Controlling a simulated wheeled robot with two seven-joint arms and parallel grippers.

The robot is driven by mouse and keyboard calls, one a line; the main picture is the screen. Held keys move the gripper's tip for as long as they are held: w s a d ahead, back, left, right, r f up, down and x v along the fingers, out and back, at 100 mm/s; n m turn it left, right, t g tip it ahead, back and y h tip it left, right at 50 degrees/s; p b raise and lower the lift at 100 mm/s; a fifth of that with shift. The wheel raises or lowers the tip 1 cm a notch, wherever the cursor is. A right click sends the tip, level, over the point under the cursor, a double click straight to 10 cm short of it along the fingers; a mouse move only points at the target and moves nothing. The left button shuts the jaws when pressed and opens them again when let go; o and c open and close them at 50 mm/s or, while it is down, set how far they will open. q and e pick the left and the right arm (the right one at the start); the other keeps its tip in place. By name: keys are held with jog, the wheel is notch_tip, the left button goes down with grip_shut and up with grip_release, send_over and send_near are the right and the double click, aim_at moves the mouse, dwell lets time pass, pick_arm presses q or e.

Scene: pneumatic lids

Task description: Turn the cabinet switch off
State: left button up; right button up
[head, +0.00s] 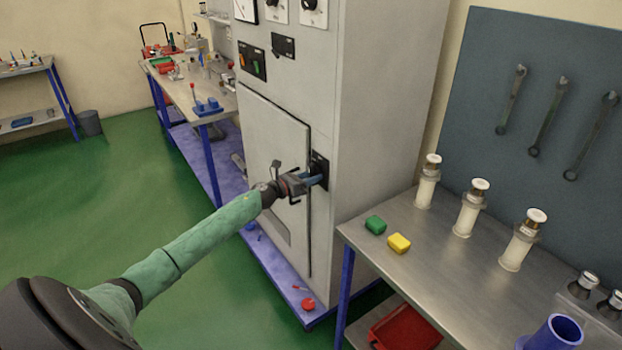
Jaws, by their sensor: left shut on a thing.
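The tall light-grey cabinet (385,110) stands in the middle of the head view. A black switch plate (321,160) is on its front near the right edge, beside the door (272,135). My right gripper is not in view.
A metal bench (470,285) on the right holds a green block (375,225), a yellow block (399,243) and several white cylinders. A red bin (408,330) sits below. A cluttered workbench (222,103) stands behind. The green floor (90,200) on the left is mostly clear.

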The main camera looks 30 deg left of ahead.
pick_arm(q)
jog(key=shift+n, duration=1.9)
jog(key=shift+r+n, duration=0.1)
jog(key=shift+n, duration=0.3)
jog(key=n, duration=0.2)
jog(key=shift+d+n, duration=0.1)
jog(key=shift+n, duration=0.8)
jog(key=shift+r+n, duration=0.1)
jog(key=shift+n, duration=1.6)
jog(key=shift+n+p, duration=0.3)
jog(key=shift+n, duration=0.5)
jog(key=shift+r+n, duration=0.1)
jog(key=shift+n, duration=1.2)
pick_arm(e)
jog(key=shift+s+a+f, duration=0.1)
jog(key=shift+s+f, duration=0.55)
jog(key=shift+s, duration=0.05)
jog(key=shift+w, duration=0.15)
